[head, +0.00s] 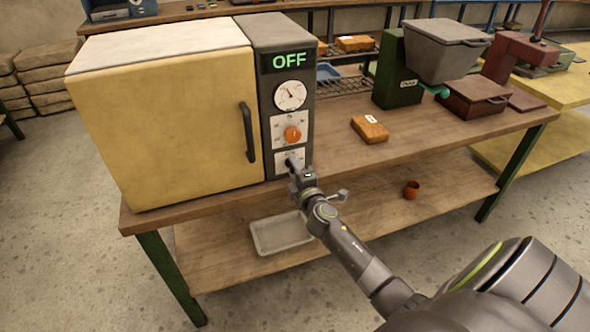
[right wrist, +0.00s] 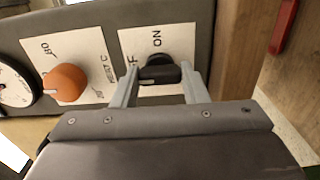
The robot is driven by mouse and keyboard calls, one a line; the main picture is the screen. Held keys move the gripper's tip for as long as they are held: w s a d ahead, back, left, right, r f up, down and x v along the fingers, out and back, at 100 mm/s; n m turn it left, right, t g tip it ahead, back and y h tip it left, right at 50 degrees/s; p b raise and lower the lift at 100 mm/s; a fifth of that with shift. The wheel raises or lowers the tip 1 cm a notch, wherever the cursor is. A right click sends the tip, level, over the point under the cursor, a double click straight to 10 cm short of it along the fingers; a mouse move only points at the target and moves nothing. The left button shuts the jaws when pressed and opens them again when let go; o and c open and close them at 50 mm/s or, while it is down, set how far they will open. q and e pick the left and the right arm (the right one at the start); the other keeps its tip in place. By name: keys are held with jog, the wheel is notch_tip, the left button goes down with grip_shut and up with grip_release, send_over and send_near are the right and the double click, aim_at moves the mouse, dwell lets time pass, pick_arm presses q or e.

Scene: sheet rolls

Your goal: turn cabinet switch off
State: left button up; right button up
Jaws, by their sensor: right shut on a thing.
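The yellow cabinet (head: 165,120) stands on the workbench, with a grey control panel on its right side. Its green display (head: 289,61) reads OFF. The black switch (right wrist: 159,70) sits low on the panel, on a white plate (right wrist: 150,42) with ON lettering and a partly covered second label. My right gripper (head: 292,165) is at this plate, and in the right wrist view its two fingers (right wrist: 158,84) are shut on the switch, one on each side. In the head view the gripper mostly hides the switch. My left gripper is in neither view.
An orange dial (head: 292,133) and a round gauge (head: 290,95) sit above the switch. The cabinet's dark handle (head: 248,132) is left of the panel. A yellow-brown box (head: 370,129) lies to the right.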

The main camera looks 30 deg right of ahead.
jog(key=shift+f, duration=0.1)
jog(key=o, duration=1)
jog(key=shift+s, duration=0.1)
jog(key=v, duration=1.7)
jog(key=shift+s+b, duration=0.15)
jog(key=shift+b, duration=0.25)
